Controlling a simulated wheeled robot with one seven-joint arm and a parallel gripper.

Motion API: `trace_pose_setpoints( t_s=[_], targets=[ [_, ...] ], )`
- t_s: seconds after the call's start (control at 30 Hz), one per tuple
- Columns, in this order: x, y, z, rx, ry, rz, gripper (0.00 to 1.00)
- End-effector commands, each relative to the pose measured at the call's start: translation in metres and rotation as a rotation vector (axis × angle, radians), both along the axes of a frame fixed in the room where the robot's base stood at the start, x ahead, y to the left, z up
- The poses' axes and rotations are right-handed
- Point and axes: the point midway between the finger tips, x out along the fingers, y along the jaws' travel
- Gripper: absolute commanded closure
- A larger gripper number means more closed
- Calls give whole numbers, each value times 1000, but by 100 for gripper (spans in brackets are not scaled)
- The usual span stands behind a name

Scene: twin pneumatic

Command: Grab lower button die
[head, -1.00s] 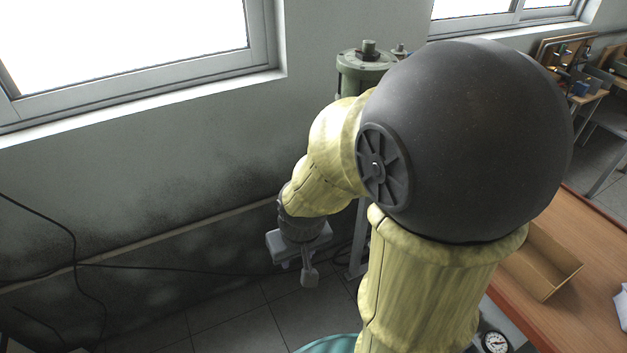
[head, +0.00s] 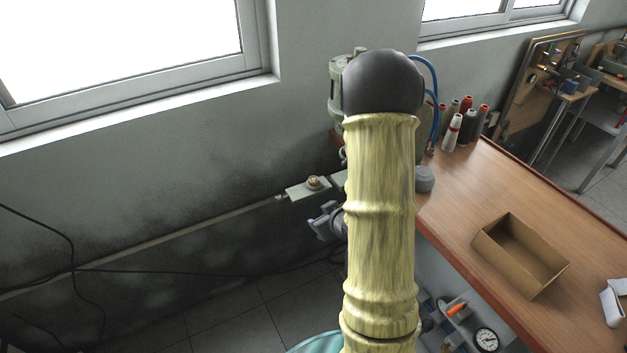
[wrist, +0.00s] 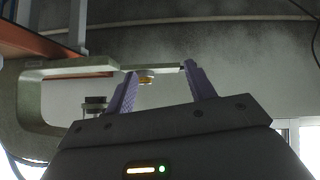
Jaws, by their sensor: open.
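A small brass-coloured lower button die (head: 314,182) sits on the end of the pale green lower arm (head: 300,192) of the press in the head view. The wrist view looks upside down; there the die (wrist: 147,81) shows against the press's C-shaped frame (wrist: 35,95). My gripper (wrist: 160,70) is open, its two purple fingers apart and empty. In that picture the die lies between the fingers, closer to the left one; I cannot tell the depth between them. In the head view my gripper (head: 323,221) shows partly below the press arm, its rest hidden behind my yellow-sleeved arm.
A wooden table (head: 455,205) stands at right with an open cardboard box (head: 520,255) and several thread cones (head: 452,132). A dial gauge (head: 486,339) is below the table edge.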

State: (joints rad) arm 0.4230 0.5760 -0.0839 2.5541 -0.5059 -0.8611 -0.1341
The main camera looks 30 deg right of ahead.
Motion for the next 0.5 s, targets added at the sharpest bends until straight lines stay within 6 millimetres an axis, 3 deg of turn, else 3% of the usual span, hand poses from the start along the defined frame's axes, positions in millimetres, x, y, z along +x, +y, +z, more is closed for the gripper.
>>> trace_pose_setpoints(
  t_s=[0.2,0.5],
  targets=[
    [-6,-26,-8,65,-218,23,45],
    [-33,-49,3,168,-516,-14,45]
  ],
)
